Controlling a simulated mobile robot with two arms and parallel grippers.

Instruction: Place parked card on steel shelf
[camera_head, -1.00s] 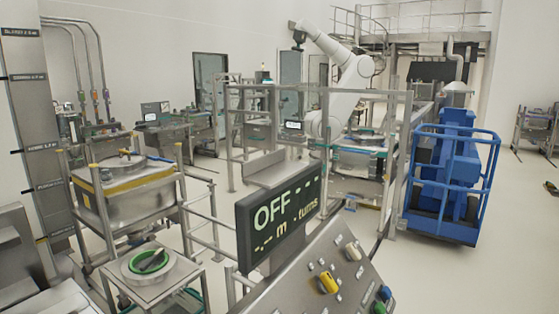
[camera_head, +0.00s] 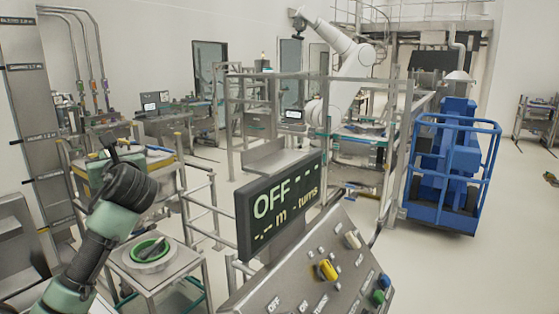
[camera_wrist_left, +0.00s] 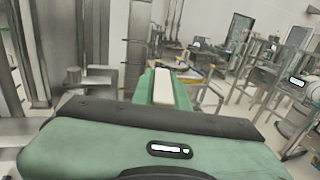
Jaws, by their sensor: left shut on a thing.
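My left arm comes in from the left in the head view, its dark wrist in front of the steel vessel. The left gripper (camera_head: 100,170) is mostly hidden there. In the left wrist view the gripper (camera_wrist_left: 162,86) shows green, shut on a narrow cream-white piece (camera_wrist_left: 162,90), which may be the card; its face and print cannot be read. A bare flat steel shelf (camera_head: 281,160) stands behind the display, right of and apart from the gripper; I cannot tell if it is the task's shelf. My right gripper is not in view.
A console (camera_head: 312,270) with knobs and an OFF display (camera_head: 280,204) stands in front. A small steel stand (camera_head: 185,268) holds a green-ringed dish (camera_head: 148,250). Steel railings (camera_head: 205,205) stand between. A blue lift cage (camera_head: 440,215) is at right, with open floor beyond.

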